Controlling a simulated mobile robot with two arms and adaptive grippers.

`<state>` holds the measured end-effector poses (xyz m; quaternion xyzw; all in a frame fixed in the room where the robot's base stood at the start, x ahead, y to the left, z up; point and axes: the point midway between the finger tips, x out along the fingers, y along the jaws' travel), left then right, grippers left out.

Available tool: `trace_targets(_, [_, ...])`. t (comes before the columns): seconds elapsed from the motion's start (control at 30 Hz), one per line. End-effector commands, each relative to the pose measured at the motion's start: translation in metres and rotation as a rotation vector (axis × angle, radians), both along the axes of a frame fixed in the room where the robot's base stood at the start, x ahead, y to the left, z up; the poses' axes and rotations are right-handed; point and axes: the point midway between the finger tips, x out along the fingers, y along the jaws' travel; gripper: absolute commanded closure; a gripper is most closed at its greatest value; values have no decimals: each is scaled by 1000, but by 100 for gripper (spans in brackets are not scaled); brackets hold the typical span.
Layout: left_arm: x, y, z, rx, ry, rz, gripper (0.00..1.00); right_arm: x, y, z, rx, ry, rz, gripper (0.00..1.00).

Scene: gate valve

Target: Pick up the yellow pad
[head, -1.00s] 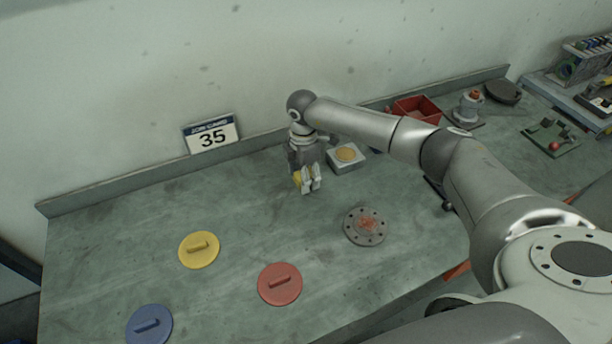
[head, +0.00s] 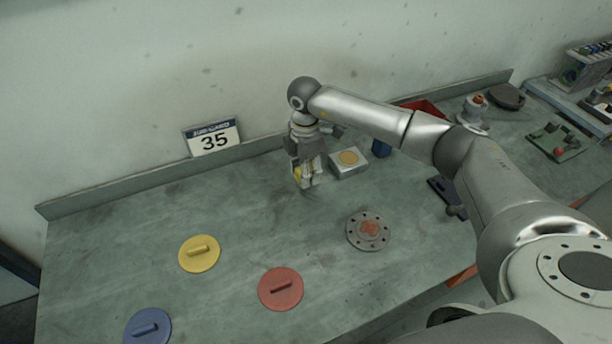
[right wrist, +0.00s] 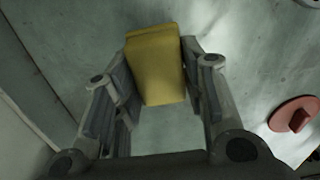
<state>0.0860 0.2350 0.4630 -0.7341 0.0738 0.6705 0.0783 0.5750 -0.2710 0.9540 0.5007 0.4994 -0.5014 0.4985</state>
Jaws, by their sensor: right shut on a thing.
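The yellow pad (right wrist: 156,65) is a thick yellow block between the two fingers of my right gripper (right wrist: 150,80) in the right wrist view. The fingers are shut on it from both sides. In the head view my right gripper (head: 308,182) points down over the bench, left of a grey block with a round tan top (head: 348,160). Only a small yellow bit of the pad (head: 295,172) shows there, mostly hidden by the fingers. I cannot tell whether the pad is clear of the bench. My left gripper is not in view.
The bench (head: 240,215) holds a yellow disc (head: 199,253), a red disc (head: 281,288) and a blue disc (head: 148,327), each with a raised handle. A grey flange (head: 368,230) with a reddish centre lies right of them. A sign reading 35 (head: 213,138) stands at the wall.

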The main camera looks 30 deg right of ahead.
Motion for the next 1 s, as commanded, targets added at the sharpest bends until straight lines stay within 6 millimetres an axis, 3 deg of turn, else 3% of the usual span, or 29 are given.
trace_targets(0.3, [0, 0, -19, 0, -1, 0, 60, -38, 23, 47, -1, -4, 4, 81])
trace_targets(0.7, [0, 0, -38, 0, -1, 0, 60, -91, 56, 75, -1, -3, 2, 81])
trace_targets(1.0, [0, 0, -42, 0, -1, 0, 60, -108, 66, 85, 0, -2, 0, 81])
